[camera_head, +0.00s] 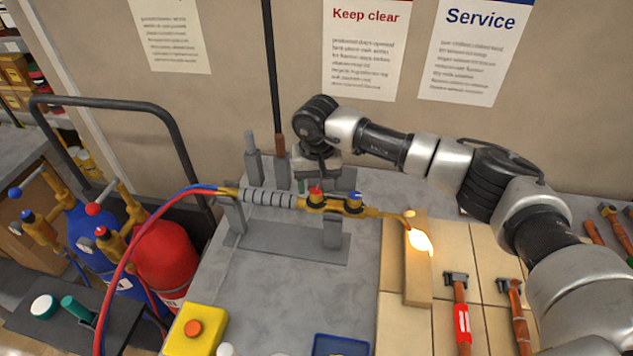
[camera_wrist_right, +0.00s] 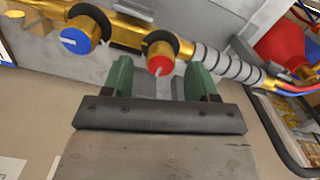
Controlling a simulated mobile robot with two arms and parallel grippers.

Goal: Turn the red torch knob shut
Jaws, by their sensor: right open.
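The brass torch (camera_head: 385,211) lies across a grey metal stand (camera_head: 290,243), with a flame (camera_head: 420,241) burning at its right tip. Its red knob (camera_head: 315,192) and blue knob (camera_head: 354,196) sit side by side on the body. In the right wrist view the red knob (camera_wrist_right: 160,65) shows a pale pointer line, and the blue knob (camera_wrist_right: 78,38) is left of it. My right gripper (camera_head: 316,180) is above and behind the red knob. Its green fingers (camera_wrist_right: 161,78) are open, one on each side of the red knob; contact cannot be told. My left gripper is out of view.
Hammers (camera_head: 460,315) lie at the right. A yellow box with an orange button (camera_head: 193,328) and a blue tray (camera_head: 341,345) are in front. Red and blue hoses (camera_head: 128,262) run left to gas cylinders (camera_head: 165,255).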

